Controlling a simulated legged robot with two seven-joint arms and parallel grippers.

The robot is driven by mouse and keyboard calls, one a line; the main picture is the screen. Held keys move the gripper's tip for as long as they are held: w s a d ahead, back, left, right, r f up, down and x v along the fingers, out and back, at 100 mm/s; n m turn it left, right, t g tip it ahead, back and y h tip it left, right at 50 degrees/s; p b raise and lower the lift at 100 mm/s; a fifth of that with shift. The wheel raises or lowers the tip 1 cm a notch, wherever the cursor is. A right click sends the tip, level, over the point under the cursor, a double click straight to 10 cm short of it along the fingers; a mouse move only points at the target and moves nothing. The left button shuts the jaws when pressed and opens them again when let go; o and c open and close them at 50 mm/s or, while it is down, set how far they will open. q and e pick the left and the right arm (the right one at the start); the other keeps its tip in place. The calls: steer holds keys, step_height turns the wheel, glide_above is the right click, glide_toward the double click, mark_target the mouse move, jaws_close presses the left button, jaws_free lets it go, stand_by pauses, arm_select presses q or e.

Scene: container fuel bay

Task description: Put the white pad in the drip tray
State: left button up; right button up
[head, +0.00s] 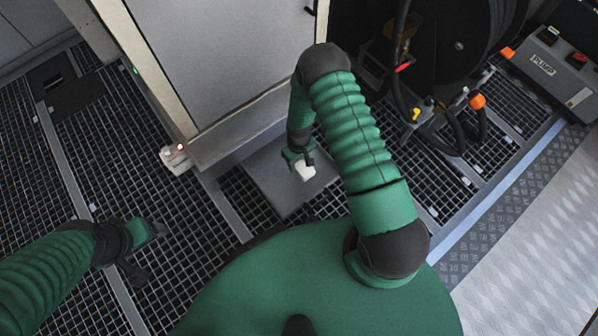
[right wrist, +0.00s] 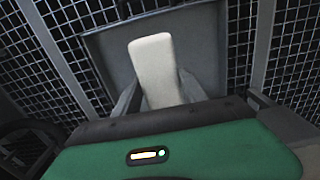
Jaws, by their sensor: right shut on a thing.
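The white pad (head: 305,172) is held in my right gripper (head: 300,160), which is shut on it. In the right wrist view the pad (right wrist: 157,68) stands out between the two fingers (right wrist: 160,95). The grey drip tray (head: 270,183) lies on the grating below the cabinet, and the pad is over it in the head view. The tray (right wrist: 100,50) also shows behind the pad in the right wrist view. I cannot tell how high the pad is above the tray. My left gripper (head: 150,240) is over the grating at the left, apart from the tray; its finger gap is unclear.
A large grey cabinet (head: 225,60) stands just behind the tray. A small white box with a red light (head: 176,158) is at its lower corner. A hose reel (head: 440,45), hoses and a pump panel (head: 555,60) are at the right. Open grating (head: 160,200) lies at the left.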

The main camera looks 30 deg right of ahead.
steer(key=f, duration=0.2)
steer(key=shift+w+d+f+b, duration=0.1)
steer(key=shift+d+f+b, duration=0.1)
steer(key=shift+f+b, duration=0.1)
steer(key=f+b, duration=0.1)
steer(key=f, duration=0.1)
steer(key=f+b, duration=0.1)
steer(key=a+f+b, duration=0.1)
steer(key=f+b, duration=0.1)
steer(key=shift+f, duration=0.35)
steer(key=f+b, duration=0.1)
steer(key=f, duration=0.1)
steer(key=f+b, duration=0.1)
steer(key=f, duration=0.1)
steer(key=shift+d+b, duration=0.25)
steer(key=shift+b, duration=0.1)
arm_select(q)
steer(key=s+x, duration=0.1)
steer(key=x, duration=0.7)
steer(key=shift+s+a+f, duration=0.3)
steer(key=shift+s+a, duration=0.05)
steer(key=shift+s, duration=0.1)
arm_select(e)
steer(key=shift+a+r, duration=0.1)
steer(key=shift+r, duration=0.05)
arm_select(q)
steer(key=shift+f, duration=0.1)
arm_select(e)
steer(key=o, duration=1.3)
